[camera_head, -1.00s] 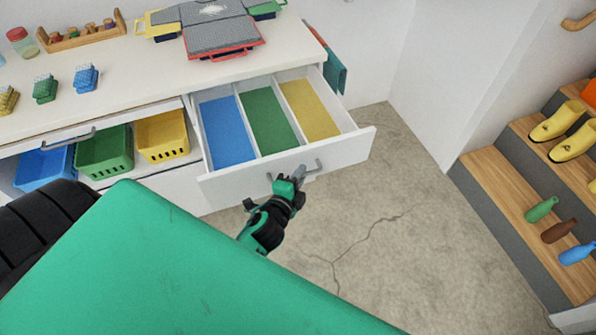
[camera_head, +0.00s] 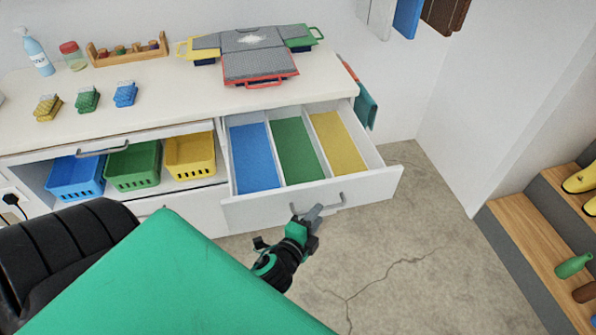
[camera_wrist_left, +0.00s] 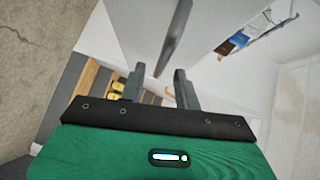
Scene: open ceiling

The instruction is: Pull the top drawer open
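The top drawer (camera_head: 370,187) on the right side of the white cabinet is pulled out, showing blue, green and yellow compartments that look empty. Its grey bar handle (camera_head: 340,199) is on the front panel. My left gripper (camera_head: 314,213) is just in front of the handle, close to it in the head view. In the left wrist view, the fingers (camera_wrist_left: 156,84) are spread apart, and the handle bar (camera_wrist_left: 176,36) lies just beyond and between their tips, not clasped. My right gripper is not in view.
Blue, green and yellow baskets (camera_head: 133,167) sit in the open shelf to the left. Wooden steps (camera_head: 530,240) with bottles and yellow shoes stand at right. Concrete floor (camera_head: 400,250) between is clear.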

